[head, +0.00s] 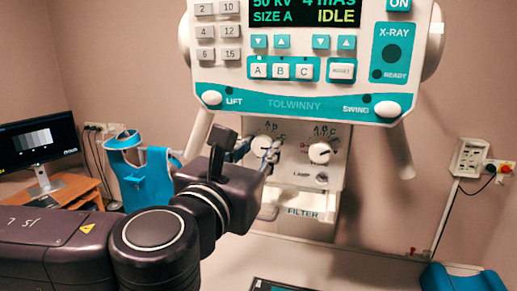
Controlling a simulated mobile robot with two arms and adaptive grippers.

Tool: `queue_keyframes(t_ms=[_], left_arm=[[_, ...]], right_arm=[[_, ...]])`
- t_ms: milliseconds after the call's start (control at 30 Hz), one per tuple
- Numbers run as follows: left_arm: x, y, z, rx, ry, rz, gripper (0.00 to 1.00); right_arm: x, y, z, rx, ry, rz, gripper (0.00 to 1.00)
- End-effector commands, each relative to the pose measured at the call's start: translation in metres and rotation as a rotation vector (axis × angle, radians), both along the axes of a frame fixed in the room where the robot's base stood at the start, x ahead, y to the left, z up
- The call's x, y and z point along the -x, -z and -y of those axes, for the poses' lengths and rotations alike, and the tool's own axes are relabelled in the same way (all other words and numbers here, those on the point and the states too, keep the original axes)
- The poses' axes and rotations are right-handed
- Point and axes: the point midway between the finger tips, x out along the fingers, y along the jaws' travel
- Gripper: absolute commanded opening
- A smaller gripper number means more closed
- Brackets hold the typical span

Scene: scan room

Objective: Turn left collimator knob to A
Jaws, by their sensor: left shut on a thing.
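The left collimator knob (261,143) is a white round dial on the collimator front, below the console. Letters show around its upper edge, with A at the upper left and C at the right; the gripper partly covers the dial. I cannot tell clearly which letter it points to. My left gripper (256,151) reaches in from the lower left, with its fingers on either side of this knob and shut on it. The right collimator knob (319,153), with letters A, B, C above it, stands free to the right. My right gripper is not in view.
The console (300,104) hangs just above the knobs, its display reading IDLE and SIZE A. A lamp button (322,178) and the filter slot (302,211) are below. A monitor (38,143) stands at the left. A pale table surface lies below.

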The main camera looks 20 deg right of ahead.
Motion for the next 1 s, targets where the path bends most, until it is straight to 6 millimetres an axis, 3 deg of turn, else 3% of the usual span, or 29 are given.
queue_keyframes(t_ms=[367, 1000], left_arm=[[0.000, 0.003, 0.000, 0.043, -0.001, -0.029, 0.02], [0.000, 0.006, 0.000, 0.480, -0.001, -0.323, 0.02]], right_arm=[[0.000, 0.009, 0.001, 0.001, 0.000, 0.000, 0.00], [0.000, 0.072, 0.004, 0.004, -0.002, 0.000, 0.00]])
